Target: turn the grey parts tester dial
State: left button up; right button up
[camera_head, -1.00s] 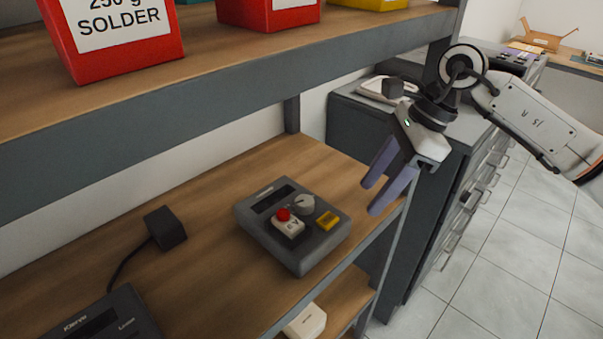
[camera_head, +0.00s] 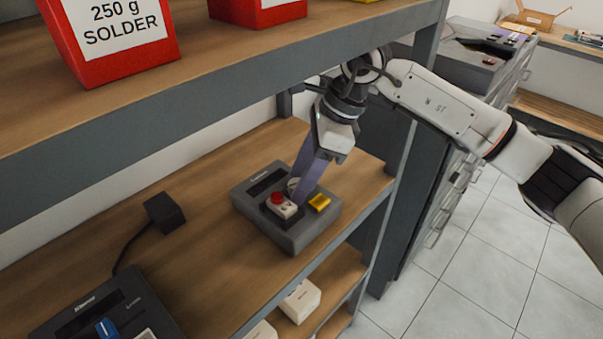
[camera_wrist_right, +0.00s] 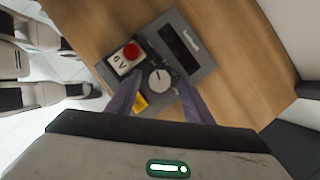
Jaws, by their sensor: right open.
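The grey parts tester (camera_head: 262,228) sits on the wooden shelf in the head view, with a dark display, a red button (camera_head: 277,198) on a white block, and a yellow part (camera_head: 319,202). Its round pale dial (camera_wrist_right: 159,79) shows clearly in the right wrist view; in the head view it is mostly hidden by my fingers. My right gripper (camera_head: 304,185) is open, its purple fingers pointing down over the tester at the dial. In the right wrist view the fingers (camera_wrist_right: 160,100) stand apart on either side, near the dial. Contact cannot be told. My left gripper is not in view.
An upper shelf (camera_head: 230,80) with red solder bins (camera_head: 125,40) hangs above the tester. A black adapter (camera_head: 164,212) and another dark device (camera_head: 100,315) stand to the left. White boxes (camera_head: 300,300) lie on the shelf below. A grey drawer cabinet (camera_head: 440,185) is at right.

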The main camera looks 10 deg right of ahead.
jog(key=shift+c, duration=0.2)
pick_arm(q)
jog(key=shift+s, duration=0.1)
pick_arm(e)
jog(key=c, duration=1)
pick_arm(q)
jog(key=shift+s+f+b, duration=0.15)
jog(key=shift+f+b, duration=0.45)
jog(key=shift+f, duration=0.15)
pick_arm(e)
jog(key=shift+f+m+t, duration=0.15)
jog(key=shift+m+t, duration=0.15)
jog(key=shift+m, duration=0.2)
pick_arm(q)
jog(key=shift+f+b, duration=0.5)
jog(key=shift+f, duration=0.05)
pick_arm(e)
jog(key=shift+s+m+t+h, duration=0.1)
jog(key=shift+m+t+h, duration=0.2)
jog(key=shift+m, duration=0.7)
jog(key=shift+c, duration=0.2)
jog(key=o, duration=1.1)
jog(key=shift+r, duration=0.2)
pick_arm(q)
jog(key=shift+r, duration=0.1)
